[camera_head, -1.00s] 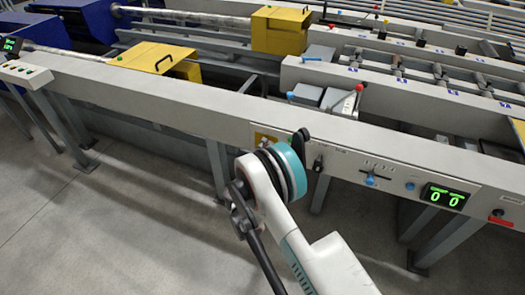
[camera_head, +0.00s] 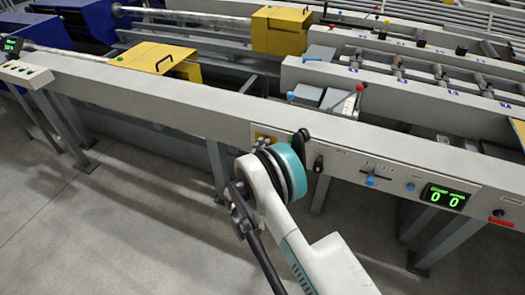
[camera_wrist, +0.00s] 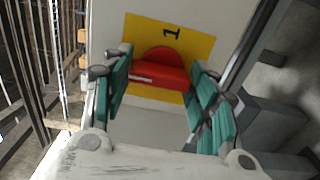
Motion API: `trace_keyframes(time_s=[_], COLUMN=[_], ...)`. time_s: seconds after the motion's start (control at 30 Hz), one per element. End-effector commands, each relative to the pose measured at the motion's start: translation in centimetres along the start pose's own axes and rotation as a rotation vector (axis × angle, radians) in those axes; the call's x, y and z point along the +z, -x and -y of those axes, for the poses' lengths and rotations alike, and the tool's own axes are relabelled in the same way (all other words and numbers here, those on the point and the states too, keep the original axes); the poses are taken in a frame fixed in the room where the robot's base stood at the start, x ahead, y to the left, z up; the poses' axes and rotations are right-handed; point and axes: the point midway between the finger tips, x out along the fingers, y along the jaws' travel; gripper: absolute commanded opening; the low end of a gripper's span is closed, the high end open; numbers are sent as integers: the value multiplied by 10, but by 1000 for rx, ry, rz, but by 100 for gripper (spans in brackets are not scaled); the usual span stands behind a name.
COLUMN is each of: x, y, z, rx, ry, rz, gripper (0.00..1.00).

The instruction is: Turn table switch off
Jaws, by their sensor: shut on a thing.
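The table switch (camera_wrist: 163,70) is a red rotary knob with a raised bar and a white line on it. It sits on a yellow plate (camera_wrist: 199,44) marked "1". In the wrist view the bar lies roughly across the picture, tilted slightly down to the right. My gripper (camera_wrist: 160,75) has its teal-padded fingers on either side of the bar and is shut on it at its ends. In the head view my arm hides the knob and most of the gripper. Only a bit of the yellow plate (camera_head: 263,137) shows there, on the front of the grey beam.
The control panel to the right holds a black knob (camera_head: 318,163), a slider with a blue handle (camera_head: 371,181) and a green display (camera_head: 446,197) reading "0 0". A red-tipped lever (camera_head: 359,88) stands behind the beam. Open floor (camera_head: 120,225) lies at left.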

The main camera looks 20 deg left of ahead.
Motion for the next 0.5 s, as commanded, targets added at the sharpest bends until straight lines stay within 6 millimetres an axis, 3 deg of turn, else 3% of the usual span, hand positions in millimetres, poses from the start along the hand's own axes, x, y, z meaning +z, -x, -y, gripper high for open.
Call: trace_keyframes(time_s=[0.17, 0.2, 0.27, 0.5], x=[-1, -2, -1, -1], y=[0, 0, 0, 0], z=[0, 0, 0, 0], rx=[0, 0, 0, 0], ry=[1, 1, 1, 0], rz=[-3, -3, -3, -1], gripper=[29, 58, 71, 73])
